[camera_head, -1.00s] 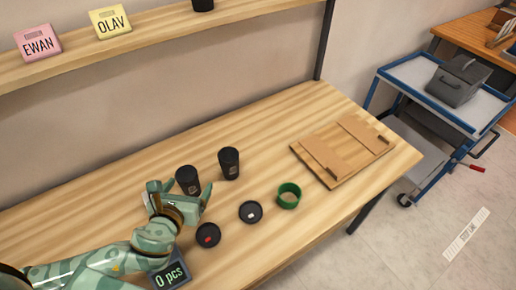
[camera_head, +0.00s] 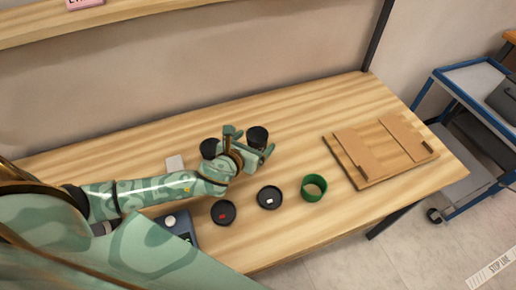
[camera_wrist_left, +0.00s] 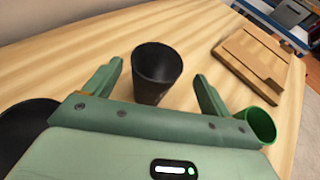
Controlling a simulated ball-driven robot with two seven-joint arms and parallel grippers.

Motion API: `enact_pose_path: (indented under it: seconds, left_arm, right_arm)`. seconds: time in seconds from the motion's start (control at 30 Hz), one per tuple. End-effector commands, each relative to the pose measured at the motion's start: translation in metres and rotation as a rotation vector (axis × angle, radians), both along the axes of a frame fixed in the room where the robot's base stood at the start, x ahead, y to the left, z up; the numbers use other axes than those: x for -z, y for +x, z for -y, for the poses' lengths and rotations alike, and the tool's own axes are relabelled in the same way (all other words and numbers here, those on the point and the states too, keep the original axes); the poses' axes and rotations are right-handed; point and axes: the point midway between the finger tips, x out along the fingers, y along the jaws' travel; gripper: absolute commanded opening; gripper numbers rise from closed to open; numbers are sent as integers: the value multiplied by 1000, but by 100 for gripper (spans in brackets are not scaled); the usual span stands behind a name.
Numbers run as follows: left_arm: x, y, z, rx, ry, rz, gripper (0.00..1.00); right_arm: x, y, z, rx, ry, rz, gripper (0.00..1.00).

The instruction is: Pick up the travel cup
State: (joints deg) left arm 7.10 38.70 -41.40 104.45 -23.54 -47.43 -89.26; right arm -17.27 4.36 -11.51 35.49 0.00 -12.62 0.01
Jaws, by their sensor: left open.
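Two black travel cups stand upright on the wooden workbench (camera_head: 110,150). The right cup (camera_head: 257,135) is by the fingertips of my left gripper (camera_head: 250,143); the left cup (camera_head: 208,148) is partly hidden behind that gripper. In the left wrist view my left gripper (camera_wrist_left: 159,78) is open, with one black cup (camera_wrist_left: 156,75) in line between its fingers and a gap on each side. I cannot tell how deep the cup sits between them. A dark round shape at the left edge there appears to be the other cup (camera_wrist_left: 22,130). My right gripper is not in view.
Two black lids, one with a red mark (camera_head: 223,212) and one with a white mark (camera_head: 269,197), lie in front. A wooden board (camera_head: 362,178) lies right. A scale (camera_head: 178,230) is partly hidden by my arm.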

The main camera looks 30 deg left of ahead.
Motion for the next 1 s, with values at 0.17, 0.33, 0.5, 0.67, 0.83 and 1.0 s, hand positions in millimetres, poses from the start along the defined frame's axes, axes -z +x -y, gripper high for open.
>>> enact_pose_path:
  seconds: [0.17,0.33,0.5,0.67,0.83,1.0]
  left_arm:
    - [8,17,-2,-1,1,1,83]
    - [20,42,-4,0,-1,-1,83]
    - [22,51,-4,0,1,-1,83]
    - [21,51,-4,0,1,-1,83]
    - [21,51,-4,0,1,-1,48]
    - [21,51,-4,0,1,0,48]
  right_arm:
    - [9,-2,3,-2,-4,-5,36]
    - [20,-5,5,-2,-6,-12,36]
    - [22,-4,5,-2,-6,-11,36]
    - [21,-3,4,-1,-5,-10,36]
    - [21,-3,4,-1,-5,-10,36]
    - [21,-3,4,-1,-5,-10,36]
